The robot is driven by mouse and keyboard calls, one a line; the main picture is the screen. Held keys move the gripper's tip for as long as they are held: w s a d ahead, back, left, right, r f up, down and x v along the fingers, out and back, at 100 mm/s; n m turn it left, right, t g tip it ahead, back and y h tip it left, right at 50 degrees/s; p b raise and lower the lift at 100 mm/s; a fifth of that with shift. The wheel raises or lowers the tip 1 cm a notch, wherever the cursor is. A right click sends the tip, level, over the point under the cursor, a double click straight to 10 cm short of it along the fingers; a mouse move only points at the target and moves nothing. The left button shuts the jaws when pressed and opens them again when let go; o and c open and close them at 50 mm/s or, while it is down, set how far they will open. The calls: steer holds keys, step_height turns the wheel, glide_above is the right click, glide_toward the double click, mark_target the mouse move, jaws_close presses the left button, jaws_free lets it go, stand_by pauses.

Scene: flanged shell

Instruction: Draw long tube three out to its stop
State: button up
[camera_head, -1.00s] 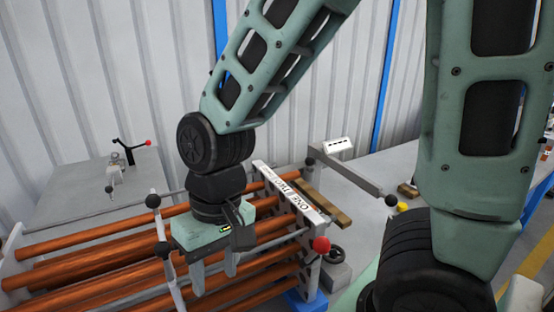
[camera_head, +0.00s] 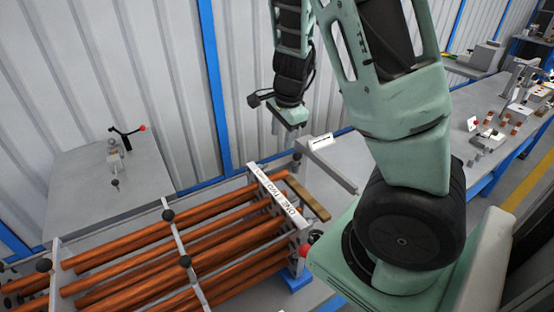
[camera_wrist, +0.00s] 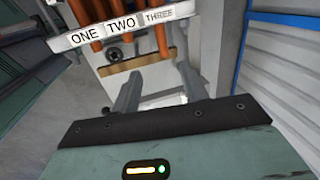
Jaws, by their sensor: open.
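Long orange-brown tubes lie side by side in a rack, and a white label plate (camera_head: 280,192) sits across their right end. In the wrist view the plate (camera_wrist: 108,26) reads ONE, TWO, THREE from left to right. The tube beneath the word THREE (camera_wrist: 161,40) shows only as a short stretch. In the head view the THREE label is too small to read; the farthest upper tube (camera_head: 150,229) seems to be its tube. My gripper (camera_head: 285,134) is open and empty, beyond the rack's right end and apart from the tubes. Both fingers show in the wrist view (camera_wrist: 158,65).
A wooden bar (camera_head: 306,198) lies by the plate. A grey arm with a white sign (camera_head: 320,142) stands behind it. A red knob (camera_head: 314,236) is at the rack's near right corner. A grey table (camera_head: 105,190) stands at the left, a cluttered bench (camera_head: 490,125) at the right.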

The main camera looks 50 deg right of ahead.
mark_target(277, 174)
steer(key=w+f+b, duration=0.1)
steer(key=f, duration=0.4)
steer(key=w+d+f+b, duration=0.1)
steer(key=f+b, duration=0.1)
steer(key=f, duration=0.4)
steer(key=w+f+b, duration=0.1)
steer(key=f+b, duration=0.1)
steer(key=f, duration=0.4)
steer(key=shift+w+d, duration=0.15)
steer(key=shift+d, duration=0.1)
steer(key=shift+r, duration=0.1)
